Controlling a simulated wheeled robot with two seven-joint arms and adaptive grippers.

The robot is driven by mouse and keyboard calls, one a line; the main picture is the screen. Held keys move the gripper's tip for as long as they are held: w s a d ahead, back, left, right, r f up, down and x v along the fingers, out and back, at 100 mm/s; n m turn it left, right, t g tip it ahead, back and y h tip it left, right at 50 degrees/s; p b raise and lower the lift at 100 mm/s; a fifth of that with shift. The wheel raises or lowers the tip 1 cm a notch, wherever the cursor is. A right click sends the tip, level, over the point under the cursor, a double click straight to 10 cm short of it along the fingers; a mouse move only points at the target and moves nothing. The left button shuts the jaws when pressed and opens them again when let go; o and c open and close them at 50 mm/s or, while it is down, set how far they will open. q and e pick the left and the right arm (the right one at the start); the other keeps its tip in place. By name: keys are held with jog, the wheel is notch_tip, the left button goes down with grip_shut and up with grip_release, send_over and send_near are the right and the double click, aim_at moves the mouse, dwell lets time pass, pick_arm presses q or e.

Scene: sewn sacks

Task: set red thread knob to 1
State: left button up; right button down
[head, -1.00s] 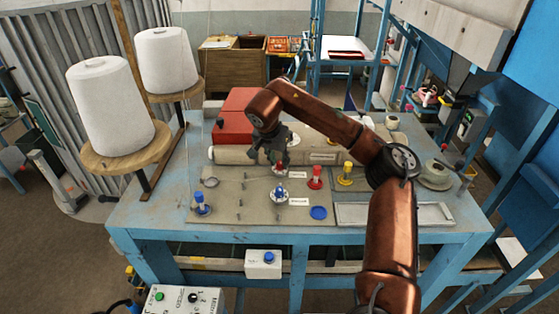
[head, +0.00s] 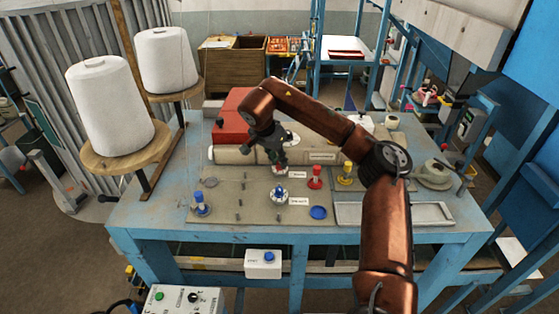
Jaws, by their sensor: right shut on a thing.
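My right gripper (head: 279,165) points down at the back of the grey panel, shut on the red thread knob (head: 280,172). The gripper covers most of the knob, and only a little of it and its pale dial shows below the fingers. Its pointer and the dial marks are too small and hidden to read. A small white label (head: 298,175) lies just right of it. My left gripper is not in view.
A blue knob on a white dial (head: 279,194) stands just in front. A red post (head: 315,178) and a yellow post (head: 345,174) stand to the right, and a blue post (head: 201,205) at the left. A pale roll (head: 235,155) lies behind. An empty metal tray (head: 394,214) lies at right.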

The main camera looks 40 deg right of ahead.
jog(key=m, duration=0.2)
jog(key=m+g, duration=0.1)
jog(key=m, duration=0.1)
jog(key=m+g, duration=0.1)
jog(key=m, duration=0.1)
jog(key=shift+w+r, duration=0.2)
jog(key=shift+w, duration=0.1)
jog(key=m, duration=0.2)
jog(key=m+g, duration=0.1)
jog(key=m, duration=0.1)
jog(key=shift+w+g+y, duration=0.15)
jog(key=shift+g+y, duration=0.15)
jog(key=m+g, duration=0.1)
jog(key=m, duration=0.2)
jog(key=shift+d+m+y, duration=0.15)
jog(key=shift+m+y, duration=0.25)
jog(key=m, duration=0.1)
jog(key=m+y, duration=0.1)
jog(key=m, duration=0.1)
jog(key=m+g+y, duration=0.1)
jog(key=m, duration=0.1)
jog(key=shift+w+d, duration=0.1)
jog(key=shift+d, duration=0.15)
jog(key=m+y, duration=0.1)
jog(key=m, duration=0.2)
jog(key=m+y, duration=0.1)
jog(key=m, duration=0.1)
jog(key=shift+d+m, duration=0.15)
jog(key=shift+m, duration=0.25)
